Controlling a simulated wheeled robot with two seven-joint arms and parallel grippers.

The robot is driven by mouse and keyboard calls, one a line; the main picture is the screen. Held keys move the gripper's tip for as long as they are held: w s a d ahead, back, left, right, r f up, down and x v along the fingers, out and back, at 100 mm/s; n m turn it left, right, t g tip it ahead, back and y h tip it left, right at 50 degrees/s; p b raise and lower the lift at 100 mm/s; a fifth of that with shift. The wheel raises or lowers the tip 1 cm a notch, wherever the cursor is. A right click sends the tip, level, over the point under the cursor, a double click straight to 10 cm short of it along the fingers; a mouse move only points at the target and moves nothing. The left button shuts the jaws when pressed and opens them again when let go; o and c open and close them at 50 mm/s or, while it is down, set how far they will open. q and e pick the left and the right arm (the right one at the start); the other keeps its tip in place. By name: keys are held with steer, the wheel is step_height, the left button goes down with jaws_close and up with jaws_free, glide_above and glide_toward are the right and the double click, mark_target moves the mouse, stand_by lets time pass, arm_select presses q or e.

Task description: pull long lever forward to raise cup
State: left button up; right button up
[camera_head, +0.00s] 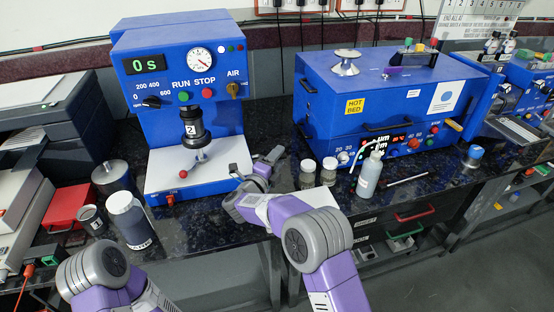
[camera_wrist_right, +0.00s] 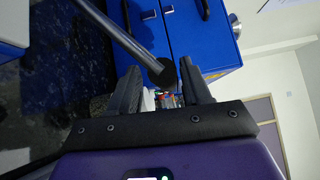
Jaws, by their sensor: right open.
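The blue press machine (camera_head: 175,75) stands at the left centre, with a black cup-like cylinder marked 2 (camera_head: 191,127) over its white base (camera_head: 215,165). A short lever with a red ball (camera_head: 183,174) sits below the cylinder. In the right wrist view a long grey rod with a dark round end (camera_wrist_right: 160,72) reaches in from the upper left, which looks like the long lever. My right gripper (camera_head: 257,164) is beside the base's right side. Its open fingers (camera_wrist_right: 160,68) show on either side of the rod's end; contact cannot be told. My left gripper is out of view.
A dark bottle (camera_head: 127,220) and grey cylinder (camera_head: 112,177) stand left of the base. Two jars (camera_head: 307,173), a white squeeze bottle (camera_head: 369,175) and the blue hot-bed machine (camera_head: 375,95) are to the right.

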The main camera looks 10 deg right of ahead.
steer(key=p+v, duration=0.1)
steer(key=v, duration=0.6)
steer(key=shift+s+a, duration=0.2)
steer(key=shift+s, duration=0.05)
